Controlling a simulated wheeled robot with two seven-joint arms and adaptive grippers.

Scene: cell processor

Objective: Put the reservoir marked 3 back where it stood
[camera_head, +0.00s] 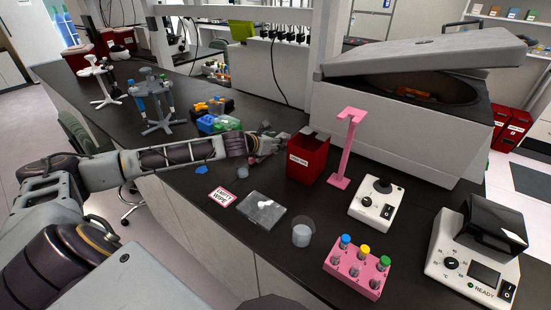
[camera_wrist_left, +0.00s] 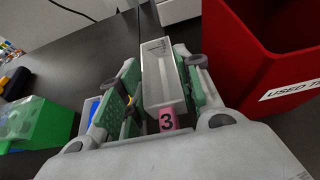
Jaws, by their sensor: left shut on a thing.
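The reservoir marked 3 (camera_wrist_left: 163,77) is a pale, narrow trough with a pink tag reading 3, seen in the left wrist view. My left gripper (camera_wrist_left: 150,88) is shut on it, with the green-padded fingers on either side. In the head view my left gripper (camera_head: 272,143) is low over the bench, just left of the red bin (camera_head: 307,160). The reservoir is small there and hard to tell from the fingers. I cannot tell whether it touches the bench. My right gripper is not in view.
The red bin (camera_wrist_left: 270,50) stands close on the right of the gripper. Green and blue boxes (camera_head: 218,124) lie to its left. A pink stand (camera_head: 347,145), an open centrifuge (camera_head: 400,130), a clear cup (camera_head: 302,235) and a pink tube rack (camera_head: 357,270) stand further right or nearer.

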